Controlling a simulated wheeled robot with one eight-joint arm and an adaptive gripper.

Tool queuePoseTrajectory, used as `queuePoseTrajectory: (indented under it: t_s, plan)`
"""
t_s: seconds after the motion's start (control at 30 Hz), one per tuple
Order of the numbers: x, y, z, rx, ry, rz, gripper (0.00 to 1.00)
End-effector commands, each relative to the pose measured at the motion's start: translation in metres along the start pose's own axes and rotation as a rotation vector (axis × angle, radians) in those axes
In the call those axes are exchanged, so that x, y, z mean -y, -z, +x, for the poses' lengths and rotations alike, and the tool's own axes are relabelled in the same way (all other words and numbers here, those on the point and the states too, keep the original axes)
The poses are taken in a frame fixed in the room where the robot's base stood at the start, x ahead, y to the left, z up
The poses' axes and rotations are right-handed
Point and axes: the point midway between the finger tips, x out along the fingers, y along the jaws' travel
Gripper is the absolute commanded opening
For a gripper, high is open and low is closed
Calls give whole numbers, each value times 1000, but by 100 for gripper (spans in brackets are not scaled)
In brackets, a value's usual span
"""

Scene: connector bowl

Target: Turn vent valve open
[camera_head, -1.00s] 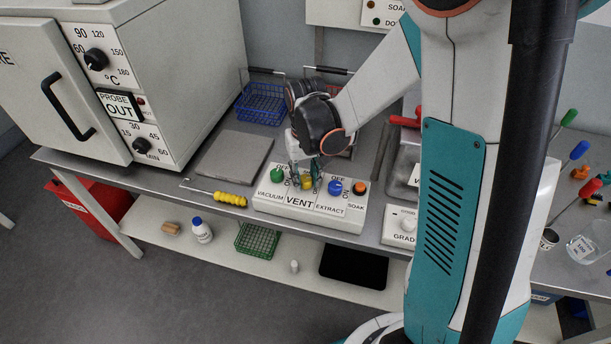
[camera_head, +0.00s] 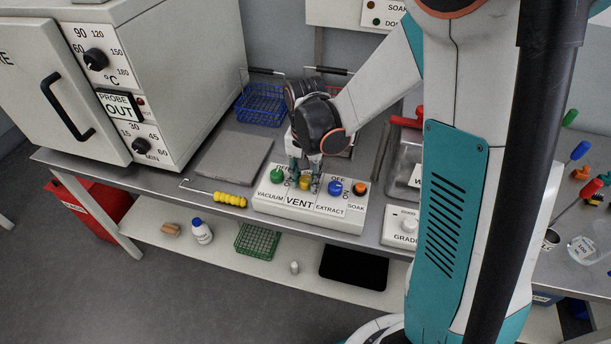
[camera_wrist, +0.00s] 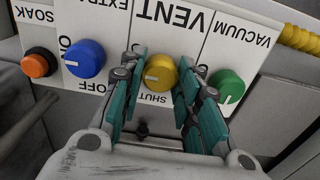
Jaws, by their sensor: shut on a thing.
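The vent valve is a yellow knob on the white control panel (camera_head: 270,207), in the section marked VENT; it shows in the wrist view (camera_wrist: 160,70). My gripper (camera_head: 305,183) reaches down from above, its teal fingers on both sides of the yellow knob and shut on it. In the wrist view a pale mark on the knob's face points left, and the word SHUT lies just below the knob. The OPEN label cannot be made out there. In the head view the fingers partly hide the knob.
The green vacuum knob (camera_wrist: 226,86) is close beside one finger, and the blue extract knob (camera_wrist: 84,58) is on the other side. An orange soak button (camera_wrist: 38,63) is farther out. A yellow-handled tool (camera_head: 229,199) lies left of the panel.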

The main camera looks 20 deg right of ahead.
Motion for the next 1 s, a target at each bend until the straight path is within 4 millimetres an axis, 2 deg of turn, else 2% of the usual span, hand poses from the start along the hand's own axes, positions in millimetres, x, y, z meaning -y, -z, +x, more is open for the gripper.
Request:
queuePoseTrajectory:
  t_s: [0.37,0.4,0.47,0.5,0.83,1.0]
  plan:
    - [0,0,0,0,0,5,6]
    - [0,0,0,0,0,5,35]
    - [0,0,0,0,0,4,48]
    - [0,0,0,0,0,4,51]
    - [0,0,-1,0,0,4,51]
    - [0,0,-15,0,0,4,51]
